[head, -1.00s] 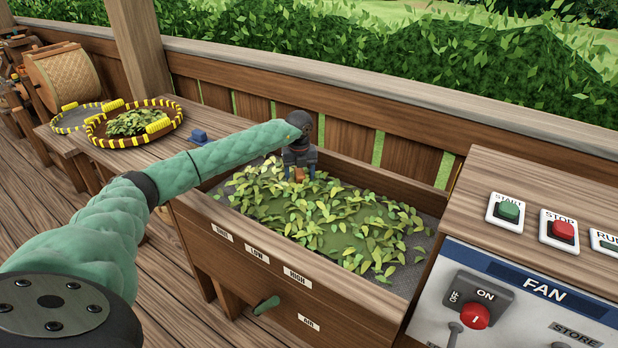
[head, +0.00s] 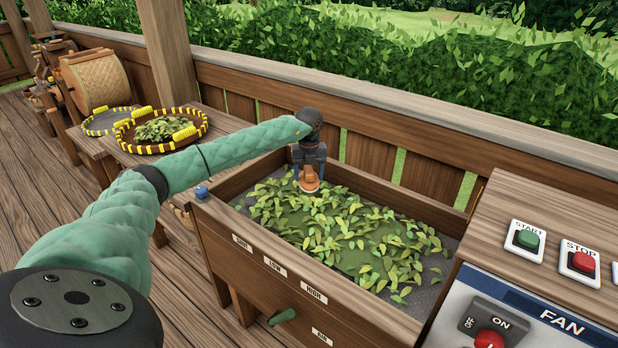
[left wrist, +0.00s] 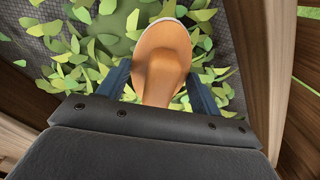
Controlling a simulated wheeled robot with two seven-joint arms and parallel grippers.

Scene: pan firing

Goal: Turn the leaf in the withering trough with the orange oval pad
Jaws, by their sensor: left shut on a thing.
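The withering trough (head: 228,268) is a wooden box with a spread of green leaf (head: 350,228) on a grey mesh bed. My left gripper (head: 309,172) is at the trough's far left part, shut on the orange oval pad (head: 309,183). The pad is at the leaf, upright under the gripper; I cannot tell whether it touches. In the left wrist view the orange pad (left wrist: 163,60) sits between the blue fingers, with leaves (left wrist: 95,40) around it and a barer green patch at the top. My right gripper is not in view.
A fan panel (head: 540,325) with a green start button (head: 528,238) and red stop button (head: 582,261) stands at the right. A round yellow-trimmed tray (head: 122,137) with leaf rests on the left table. A railing runs behind the trough. A green handle (head: 282,317) sticks out in front.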

